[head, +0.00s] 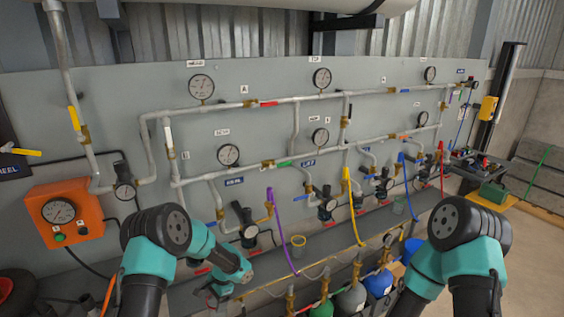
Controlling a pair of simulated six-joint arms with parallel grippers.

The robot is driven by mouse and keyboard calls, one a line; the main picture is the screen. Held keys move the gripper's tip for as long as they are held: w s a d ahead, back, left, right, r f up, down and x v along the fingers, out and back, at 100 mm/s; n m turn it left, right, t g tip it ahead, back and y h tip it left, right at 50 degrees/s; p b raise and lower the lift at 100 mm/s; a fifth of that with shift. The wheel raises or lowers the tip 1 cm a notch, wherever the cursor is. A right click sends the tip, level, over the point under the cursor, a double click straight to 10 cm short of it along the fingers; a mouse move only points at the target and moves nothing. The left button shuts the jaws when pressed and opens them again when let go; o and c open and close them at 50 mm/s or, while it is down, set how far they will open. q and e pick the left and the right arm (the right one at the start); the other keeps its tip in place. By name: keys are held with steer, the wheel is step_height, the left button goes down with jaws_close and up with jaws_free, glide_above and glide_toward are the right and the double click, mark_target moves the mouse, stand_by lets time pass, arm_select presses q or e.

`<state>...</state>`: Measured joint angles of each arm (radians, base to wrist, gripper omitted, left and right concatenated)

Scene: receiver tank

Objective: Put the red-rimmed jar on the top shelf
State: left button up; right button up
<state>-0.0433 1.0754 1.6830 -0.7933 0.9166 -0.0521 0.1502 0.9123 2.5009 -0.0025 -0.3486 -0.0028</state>
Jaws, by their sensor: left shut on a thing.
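My left gripper (217,292) is low at the left of centre, in front of the grey bench, below my teal wrist. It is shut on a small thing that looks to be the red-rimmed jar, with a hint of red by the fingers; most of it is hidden. A long grey ledge (330,241) runs under the gauge panel; I cannot tell whether it is the top shelf. My right arm comes in at the right, but its gripper is out of view.
A yellow-rimmed jar (298,247) stands on the ledge, right of my left gripper. Pipes, valves and coloured hoses, such as a purple hose (280,232), crowd the ledge. An orange gauge box (66,212) is at the left.

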arm_select(q)
steer(key=shift+s+d+f+n+h, duration=0.15)
steer(key=shift+n+h, duration=0.1)
steer(key=shift+n, duration=0.35)
steer(key=shift+s+a+f+n+h, duration=0.15)
steer(key=shift+n+h, duration=0.1)
steer(key=shift+n, duration=0.35)
steer(key=n, duration=0.1)
steer(key=d+n+h, duration=0.1)
steer(key=s+n+g, duration=0.1)
steer(key=n, duration=0.1)
steer(key=shift+d+f, duration=0.2)
steer(key=shift+f, duration=0.1)
steer(key=n, duration=0.1)
steer(key=d+n+h, duration=0.1)
steer(key=shift+s+d+f+n, duration=0.15)
steer(key=shift+s+n, duration=0.05)
steer(key=shift+n, duration=0.2)
